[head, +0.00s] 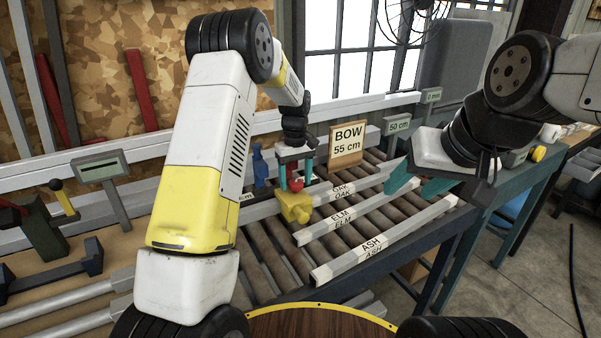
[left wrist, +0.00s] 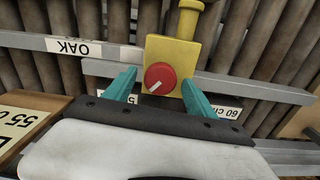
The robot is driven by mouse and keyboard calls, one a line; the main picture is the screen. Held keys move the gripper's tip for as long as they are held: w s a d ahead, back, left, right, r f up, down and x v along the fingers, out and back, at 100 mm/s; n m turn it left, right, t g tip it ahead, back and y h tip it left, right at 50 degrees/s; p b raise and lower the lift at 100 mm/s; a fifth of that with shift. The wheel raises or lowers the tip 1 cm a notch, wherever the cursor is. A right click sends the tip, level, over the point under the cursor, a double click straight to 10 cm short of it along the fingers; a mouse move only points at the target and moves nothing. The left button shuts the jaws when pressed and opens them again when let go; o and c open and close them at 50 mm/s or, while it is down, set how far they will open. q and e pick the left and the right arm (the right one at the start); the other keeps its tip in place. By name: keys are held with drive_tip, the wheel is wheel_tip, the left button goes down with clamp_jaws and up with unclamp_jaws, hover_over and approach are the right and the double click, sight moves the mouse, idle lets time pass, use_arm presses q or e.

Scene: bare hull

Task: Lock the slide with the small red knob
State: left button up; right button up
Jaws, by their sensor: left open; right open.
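In the left wrist view the round red knob (left wrist: 160,78), with a white pointer line, is on the face of the yellow block (left wrist: 183,52). My left gripper (head: 296,172) is open, its teal fingers on either side of the knob; whether they touch it I cannot tell. The fingertips also show in the left wrist view (left wrist: 158,85). My right gripper (head: 412,182) is open and empty above the rollers at the right.
Pale bars labelled OAK, ELM (head: 345,222) and ASH (head: 372,250) lie across the rollers. A BOW 55 cm sign (head: 348,145) stands behind. A blue clamp-like thing (head: 259,165) stands left of the knob. Small length signs line the back rail.

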use_arm(q)
drive_tip(key=c, duration=1.4)
drive_tip(key=shift+m, duration=0.4)
drive_tip(key=m, duration=0.2)
drive_tip(key=shift+m, duration=2.2)
drive_tip(key=o, duration=1.4)
